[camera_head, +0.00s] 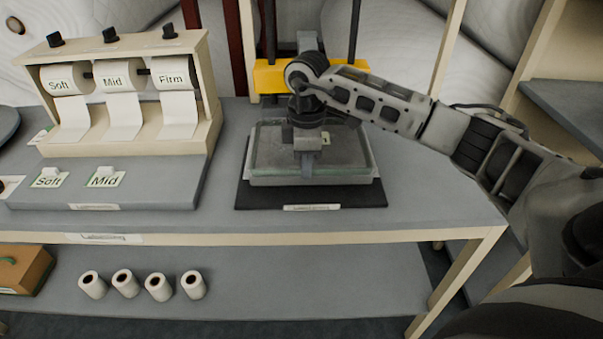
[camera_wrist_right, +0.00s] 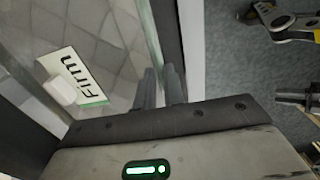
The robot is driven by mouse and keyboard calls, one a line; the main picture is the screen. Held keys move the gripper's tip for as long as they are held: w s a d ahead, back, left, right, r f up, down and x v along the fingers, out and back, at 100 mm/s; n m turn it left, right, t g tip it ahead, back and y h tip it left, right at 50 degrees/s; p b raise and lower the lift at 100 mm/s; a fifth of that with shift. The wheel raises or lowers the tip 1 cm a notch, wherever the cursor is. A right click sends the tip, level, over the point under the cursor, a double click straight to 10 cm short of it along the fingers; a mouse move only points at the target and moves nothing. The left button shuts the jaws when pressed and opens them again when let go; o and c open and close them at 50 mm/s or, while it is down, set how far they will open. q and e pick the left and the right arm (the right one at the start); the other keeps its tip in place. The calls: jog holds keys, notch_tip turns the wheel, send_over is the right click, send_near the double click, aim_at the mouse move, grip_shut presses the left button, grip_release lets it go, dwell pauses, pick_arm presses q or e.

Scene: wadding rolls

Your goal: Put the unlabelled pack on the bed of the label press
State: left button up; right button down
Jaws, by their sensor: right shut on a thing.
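A shallow clear-topped pack (camera_head: 262,160) with a greyish-green rim lies over a dark mat (camera_head: 375,197) at the middle of the bench. A "Firm" label (camera_wrist_right: 82,82) with a white tab shows on or over its quilted top in the right wrist view. My right gripper (camera_head: 304,166) points down at the pack and is shut on its rim; the fingers (camera_wrist_right: 160,88) straddle that edge in the wrist view. The yellow head (camera_head: 268,78) of the press stands behind, between dark posts. My arm hides part of the press and pack; whether the pack touches the mat is unclear. My left gripper is not in view.
A roll dispenser (camera_head: 212,125) with Soft, Mid and Firm rolls stands at left. "Soft" (camera_head: 49,180) and "Mid" (camera_head: 105,179) labels lie before it. Several small rolls (camera_head: 158,287) and a brown box (camera_head: 25,270) are on the lower shelf. The bench right of the mat is clear.

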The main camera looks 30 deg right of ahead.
notch_tip(320, 180, down, 3)
jog(key=shift+r+b, duration=0.1)
jog(key=shift+b, duration=0.65)
jog(key=shift+r, duration=0.15)
jog(key=c, duration=1.5)
grip_release()
